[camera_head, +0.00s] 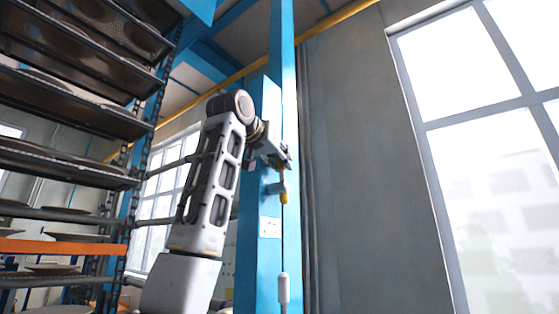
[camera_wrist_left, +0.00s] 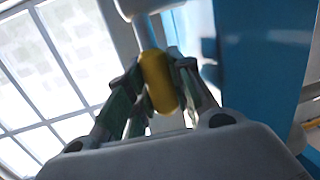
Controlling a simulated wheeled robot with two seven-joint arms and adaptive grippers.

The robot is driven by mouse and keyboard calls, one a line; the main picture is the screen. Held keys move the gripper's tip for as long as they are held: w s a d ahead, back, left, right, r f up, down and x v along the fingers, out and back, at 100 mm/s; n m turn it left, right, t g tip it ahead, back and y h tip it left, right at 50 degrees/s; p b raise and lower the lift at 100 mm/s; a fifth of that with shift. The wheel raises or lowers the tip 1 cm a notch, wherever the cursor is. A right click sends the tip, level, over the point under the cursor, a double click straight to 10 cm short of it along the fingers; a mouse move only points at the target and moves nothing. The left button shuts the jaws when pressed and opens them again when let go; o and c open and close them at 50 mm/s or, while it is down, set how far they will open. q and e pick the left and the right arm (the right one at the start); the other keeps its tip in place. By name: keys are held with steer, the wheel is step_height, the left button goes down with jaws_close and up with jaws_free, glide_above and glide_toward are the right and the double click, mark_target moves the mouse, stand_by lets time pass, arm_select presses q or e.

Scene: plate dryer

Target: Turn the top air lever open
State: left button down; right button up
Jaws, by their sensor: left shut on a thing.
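The air lever's yellow handle (camera_wrist_left: 158,82) stands between the two fingers of my left gripper (camera_wrist_left: 160,98) in the left wrist view, and the fingers are shut on it. In the head view my left gripper (camera_head: 280,157) is up against the blue column (camera_head: 268,245) and hides part of the lever. A grey fitting (camera_head: 277,187) and a yellow piece (camera_head: 284,198) show just below the gripper. I cannot tell how the yellow piece joins the held handle. My right gripper is in neither view.
A tall rack (camera_head: 80,120) with several shelves of plates stands at the left. A thin line runs down the column to a white cylinder (camera_head: 283,288). A grey wall (camera_head: 370,180) and a large window (camera_head: 490,170) are at the right.

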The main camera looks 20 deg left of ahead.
arm_select(q)
steer(key=shift+w+d+r+g, duration=0.15)
steer(key=shift+w+r+g, duration=0.2)
steer(key=shift+g, duration=0.35)
stand_by(0.3)
steer(key=shift+f, duration=0.1)
steer(key=c, duration=1.5)
jaws_free()
steer(key=shift+w, duration=0.1)
steer(key=shift+f, duration=0.1)
steer(key=v, duration=1.2)
steer(key=shift+d, duration=0.2)
steer(key=shift+w, duration=0.1)
